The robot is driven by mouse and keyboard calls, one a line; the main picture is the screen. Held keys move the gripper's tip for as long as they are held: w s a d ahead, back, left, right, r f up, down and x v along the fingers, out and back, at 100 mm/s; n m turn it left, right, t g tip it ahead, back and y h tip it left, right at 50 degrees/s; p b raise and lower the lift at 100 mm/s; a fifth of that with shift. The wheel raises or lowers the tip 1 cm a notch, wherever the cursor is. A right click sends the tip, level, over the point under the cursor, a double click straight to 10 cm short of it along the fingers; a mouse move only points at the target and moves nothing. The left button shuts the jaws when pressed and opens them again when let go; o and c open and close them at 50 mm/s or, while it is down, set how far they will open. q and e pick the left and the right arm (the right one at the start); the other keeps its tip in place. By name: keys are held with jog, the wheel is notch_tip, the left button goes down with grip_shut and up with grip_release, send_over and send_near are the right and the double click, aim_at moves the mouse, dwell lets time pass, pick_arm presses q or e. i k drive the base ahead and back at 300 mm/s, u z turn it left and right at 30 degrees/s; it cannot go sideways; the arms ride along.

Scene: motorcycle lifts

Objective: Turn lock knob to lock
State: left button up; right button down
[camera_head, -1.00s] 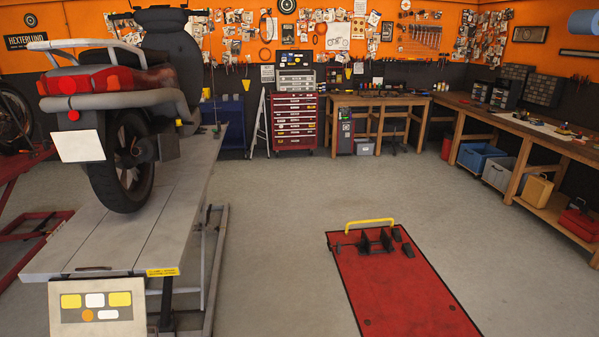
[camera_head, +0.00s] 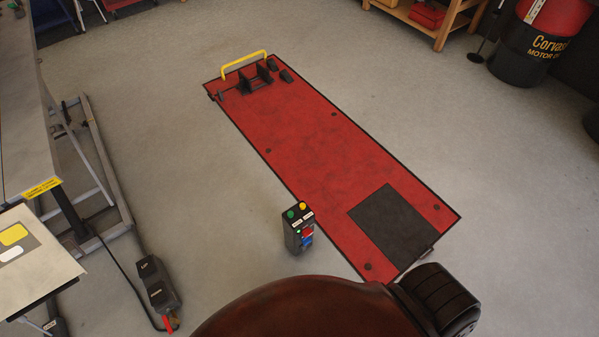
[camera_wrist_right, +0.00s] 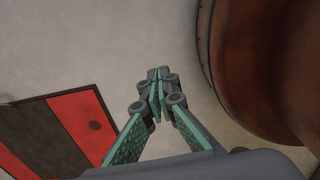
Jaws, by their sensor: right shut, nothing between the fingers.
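I cannot make out a lock knob for certain. A small dark control box (camera_head: 298,230) stands on the floor beside the red lift platform (camera_head: 310,150) in the head view. It has a green and a yellow button on top and small red and blue parts on its front. A black foot pedal unit (camera_head: 155,284) with a red part at its end lies at the lower left. My right gripper (camera_wrist_right: 157,95) is shut and empty above bare floor in the right wrist view. Neither gripper shows in the head view.
The raised grey lift (camera_head: 25,120) and its frame stand at the left, with a labelled panel (camera_head: 30,258) at its end. The red platform has a yellow bar (camera_head: 243,62). A drum (camera_head: 545,45) stands at upper right.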

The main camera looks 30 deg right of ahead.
aim_at(305, 241)
jog(key=z, duration=0.35)
jog(key=k, duration=1.3)
jog(key=z, duration=0.5)
